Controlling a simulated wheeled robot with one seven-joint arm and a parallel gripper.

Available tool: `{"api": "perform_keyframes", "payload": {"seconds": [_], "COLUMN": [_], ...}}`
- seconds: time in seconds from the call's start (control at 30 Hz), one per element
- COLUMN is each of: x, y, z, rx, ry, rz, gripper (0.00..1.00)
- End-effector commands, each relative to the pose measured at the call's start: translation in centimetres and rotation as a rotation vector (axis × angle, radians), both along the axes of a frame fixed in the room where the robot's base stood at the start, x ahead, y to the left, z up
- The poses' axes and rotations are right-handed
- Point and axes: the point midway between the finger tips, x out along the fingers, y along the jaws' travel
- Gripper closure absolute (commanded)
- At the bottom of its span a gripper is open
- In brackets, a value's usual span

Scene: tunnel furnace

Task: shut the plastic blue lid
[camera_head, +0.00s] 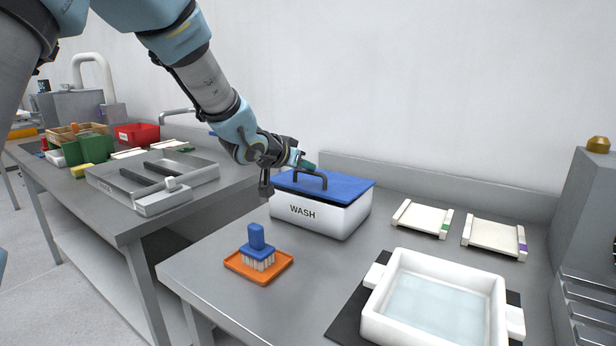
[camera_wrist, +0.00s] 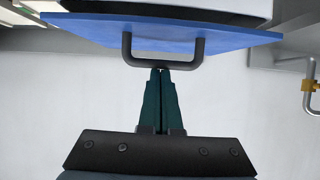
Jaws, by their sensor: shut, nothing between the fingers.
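The blue lid (camera_head: 335,184) lies on top of a white box marked WASH (camera_head: 318,216), and it looks close to level. A dark arched handle (camera_head: 311,178) stands on the lid. The lid (camera_wrist: 90,30) and its handle (camera_wrist: 163,62) also show in the wrist view. My gripper (camera_head: 312,167) is at the left rear of the lid, close to the handle. In the wrist view its green fingers (camera_wrist: 160,72) are together, with the tips at the handle's bar and nothing held between them. I cannot tell whether the tips touch the bar.
A blue brush (camera_head: 257,245) stands on an orange tray (camera_head: 262,265) in front of the box. A white basin of water (camera_head: 370,318) and two pale trays (camera_head: 424,219) stand to the right. The left table holds a metal tray (camera_head: 205,172). A gap separates the tables.

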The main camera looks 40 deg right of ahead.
Motion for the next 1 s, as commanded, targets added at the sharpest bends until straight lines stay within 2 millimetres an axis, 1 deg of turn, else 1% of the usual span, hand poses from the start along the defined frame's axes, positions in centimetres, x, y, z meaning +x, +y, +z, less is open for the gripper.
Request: {"api": "perform_keyframes", "payload": {"seconds": [0.03, 0.13, 0.37, 0.73, 0.87, 1.0], "x": [0.0, -0.1, -0.2, -0.2, -0.2, -0.4], "y": [0.1, 0.3, 0.5, 0.5, 0.3, -0.4], "z": [-1.0, -1.4, -1.3, -1.1, -0.5, 1.4], "rx": [-0.014, -0.037, -0.068, -0.069, -0.069, -0.069], "ry": [-0.004, -0.009, -0.020, -0.020, -0.019, -0.019], "rz": [0.001, 0.001, 0.000, 0.000, -0.001, 0.001], "gripper": [1.00, 1.00, 1.00, 1.00, 1.00, 1.00]}}
